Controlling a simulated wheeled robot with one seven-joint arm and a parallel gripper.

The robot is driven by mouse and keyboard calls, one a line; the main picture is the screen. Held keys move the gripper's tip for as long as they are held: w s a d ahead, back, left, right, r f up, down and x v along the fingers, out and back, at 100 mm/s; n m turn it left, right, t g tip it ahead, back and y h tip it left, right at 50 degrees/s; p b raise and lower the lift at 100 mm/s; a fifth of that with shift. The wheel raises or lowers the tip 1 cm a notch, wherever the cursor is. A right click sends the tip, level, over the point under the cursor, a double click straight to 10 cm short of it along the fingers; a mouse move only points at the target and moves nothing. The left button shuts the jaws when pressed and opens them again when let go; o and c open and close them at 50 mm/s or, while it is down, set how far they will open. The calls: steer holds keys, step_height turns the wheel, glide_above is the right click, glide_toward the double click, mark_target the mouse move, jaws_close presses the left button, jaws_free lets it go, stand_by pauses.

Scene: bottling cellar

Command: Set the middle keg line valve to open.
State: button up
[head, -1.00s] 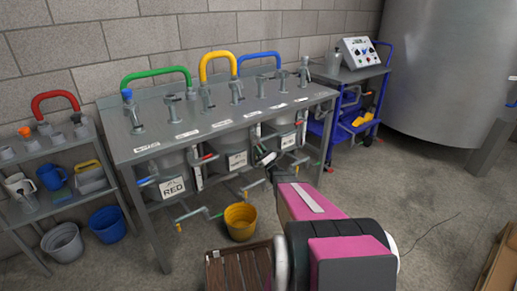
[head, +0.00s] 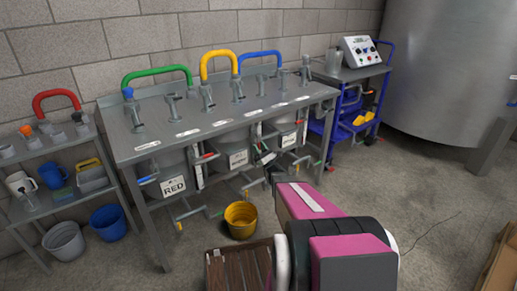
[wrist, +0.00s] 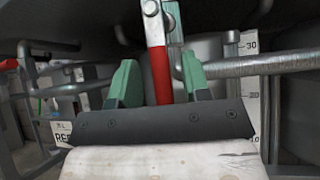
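The middle keg (head: 236,160) stands under the steel bench, between the keg labelled RED (head: 173,187) and a right-hand keg (head: 287,140). My gripper (head: 265,160) is in front of the bench, at the right side of the middle keg. In the wrist view, a valve lever with a red grip and a white upper part (wrist: 160,75) lies between the two green fingertips of my gripper (wrist: 160,85). The fingers are apart, with a narrow gap beside the lever. The head view is too small to show which way this lever points.
The steel bench (head: 165,158) carries a row of taps. A yellow bucket (head: 240,219) stands on the floor below the middle keg. A grey pipe (wrist: 265,65) runs close to the right fingertip. A blue trolley (head: 322,127) stands to the right.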

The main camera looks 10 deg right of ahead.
steer(key=v, duration=1)
steer(key=shift+s+f, duration=0.25)
steer(key=shift+f, duration=0.05)
steer(key=shift+d, duration=0.1)
steer(key=s+a+r+n+g, duration=0.1)
steer(key=s+a+n+g, duration=0.5)
steer(key=a+n+g, duration=0.35)
steer(key=s+a+r+n+g, duration=0.1)
steer(key=s+a+n+g, duration=0.5)
steer(key=a+n+g, duration=0.4)
steer(key=s+d+r+n+g+h, duration=0.2)
steer(key=s+d+n+g+h, duration=0.1)
steer(key=s+d+n+h, duration=0.4)
steer(key=shift+s+d+r+n+h, duration=0.35)
steer(key=shift+s+n+h, duration=1.2)
steer(key=shift+h, duration=2.35)
